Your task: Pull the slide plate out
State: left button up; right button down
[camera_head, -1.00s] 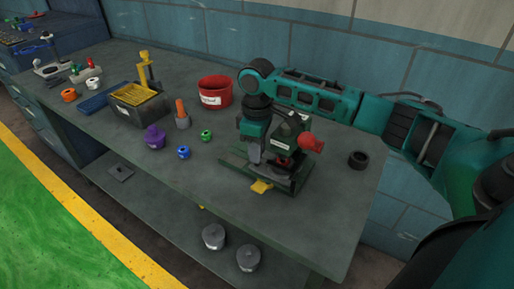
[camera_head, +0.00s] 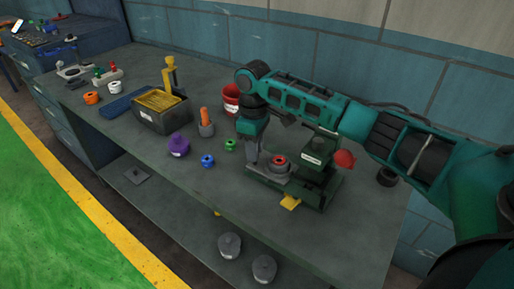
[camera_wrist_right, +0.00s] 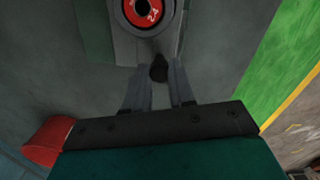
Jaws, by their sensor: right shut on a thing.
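A green press-like fixture (camera_head: 318,165) with a red ball knob (camera_head: 344,158) stands on the bench. Its grey slide plate (camera_head: 262,175) sticks out on the left side, carrying a round piece with a red ring (camera_head: 279,160), clear of the fixture's head. The wrist view shows the red ring (camera_wrist_right: 143,10) near the top, with white marks, and the plate's black knob (camera_wrist_right: 158,68) between my fingertips. My right gripper (camera_head: 252,162) is shut on this knob at the plate's left end; the grip is partly hidden in the head view. My left gripper is not in view.
A red bucket (camera_head: 231,98) stands behind my right gripper. A yellow tab (camera_head: 291,202) juts from the fixture's front. The bench front is clear.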

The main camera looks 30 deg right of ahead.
jog(key=shift+w+a+r, duration=0.1)
jog(key=shift+w+r, duration=0.05)
jog(key=shift+w, duration=0.05)
jog(key=c, duration=1.1)
grip_release()
jog(key=shift+c, duration=0.2)
jog(key=shift+o, duration=1)
notch_tip(320, 180, up, 13)
jog(key=shift+f, duration=0.2)
